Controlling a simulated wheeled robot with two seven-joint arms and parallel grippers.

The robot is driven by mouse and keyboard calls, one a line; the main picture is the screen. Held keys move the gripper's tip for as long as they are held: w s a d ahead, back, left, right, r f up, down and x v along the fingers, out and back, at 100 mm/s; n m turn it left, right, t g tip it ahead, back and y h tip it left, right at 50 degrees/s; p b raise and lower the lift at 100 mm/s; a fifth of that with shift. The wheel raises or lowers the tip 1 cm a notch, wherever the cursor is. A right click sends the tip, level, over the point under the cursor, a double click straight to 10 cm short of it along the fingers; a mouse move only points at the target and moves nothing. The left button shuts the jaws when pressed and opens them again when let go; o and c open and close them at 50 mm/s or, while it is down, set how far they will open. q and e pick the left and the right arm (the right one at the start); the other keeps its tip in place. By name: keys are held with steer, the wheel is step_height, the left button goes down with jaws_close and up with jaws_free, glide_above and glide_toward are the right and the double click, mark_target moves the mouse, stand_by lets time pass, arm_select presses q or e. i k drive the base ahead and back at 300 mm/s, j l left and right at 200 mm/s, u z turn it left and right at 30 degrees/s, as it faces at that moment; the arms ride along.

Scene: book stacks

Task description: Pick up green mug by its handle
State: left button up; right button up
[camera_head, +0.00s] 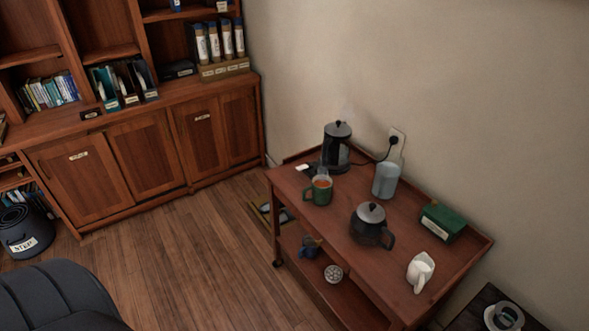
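A green mug (319,193) stands upright near the left edge of the top of a wooden cart (335,215). It holds something reddish-orange. A green handle shows on its left side, toward the cart's edge. A clear glass or jar partly shows just behind the mug. Neither of my grippers shows in the head view.
The cart top also holds a kettle (337,146), a grey canister (386,180), a dark teapot (370,226), a green box (442,222) and a white jug (420,271). A dark chair (60,296) fills the lower left. Wooden floor (200,260) lies clear left of the cart.

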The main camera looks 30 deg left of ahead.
mark_target(321, 193)
steer(key=u, duration=0.75)
steer(key=z, duration=1.05)
steer(key=j+z, duration=0.4)
steer(key=k+j+z, duration=0.15)
steer(key=j+z, duration=0.2)
steer(key=k+j+z, duration=0.15)
steer(key=j+z, duration=0.25)
steer(key=k+j+z, duration=0.2)
steer(key=j+z, duration=0.2)
steer(key=k+j+z, duration=0.25)
steer(key=j+z, duration=0.15)
